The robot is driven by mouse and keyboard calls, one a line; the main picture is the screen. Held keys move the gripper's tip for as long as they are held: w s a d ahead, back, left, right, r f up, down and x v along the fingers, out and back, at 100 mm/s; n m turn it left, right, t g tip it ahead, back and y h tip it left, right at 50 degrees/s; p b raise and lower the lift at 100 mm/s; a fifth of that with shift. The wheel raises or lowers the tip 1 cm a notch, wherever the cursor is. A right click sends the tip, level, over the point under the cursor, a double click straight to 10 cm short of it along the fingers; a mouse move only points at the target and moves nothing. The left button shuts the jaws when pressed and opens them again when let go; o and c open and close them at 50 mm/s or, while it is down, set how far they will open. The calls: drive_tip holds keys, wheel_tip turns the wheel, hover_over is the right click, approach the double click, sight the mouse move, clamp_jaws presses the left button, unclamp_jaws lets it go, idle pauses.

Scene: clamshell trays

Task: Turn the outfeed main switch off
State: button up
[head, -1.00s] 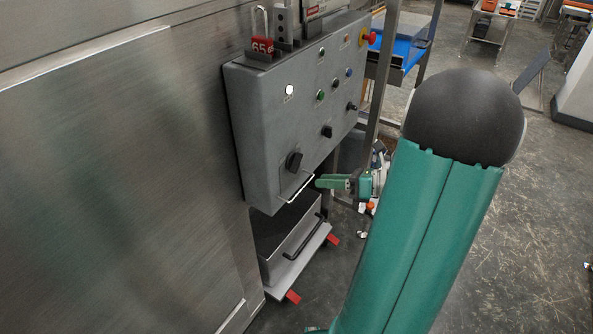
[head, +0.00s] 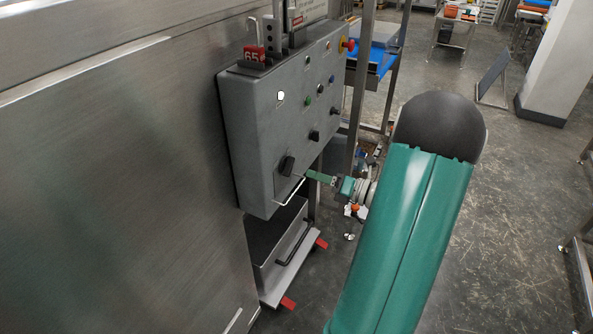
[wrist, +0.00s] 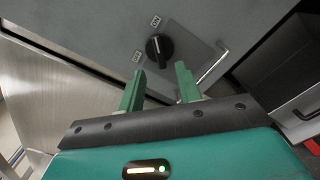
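The large black rotary switch (head: 287,166) is at the lower left of the grey control panel (head: 246,150). The same black knob shows in the wrist view (wrist: 159,51), on a plate with two small labels. One label (wrist: 155,20), seemingly ON, is above it; the other (wrist: 137,57), seemingly OFF, is at its left. The knob's grip points roughly up in that view, nearer the upper label. My gripper (wrist: 160,69) is open and empty, its green fingers just short of the knob and to either side below it. In the head view my gripper (head: 309,174) is right of the knob.
A wire handle (head: 290,192) juts out below the knob; it also shows right of my fingers in the wrist view (wrist: 213,68). A smaller black knob (head: 314,135) and several buttons are on the panel. A grey bin (head: 268,262) on a wheeled base stands below.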

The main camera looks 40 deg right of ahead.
sight(292, 168)
drive_tip(key=x, duration=0.6)
drive_tip(key=shift+w, duration=0.2)
clamp_jaws()
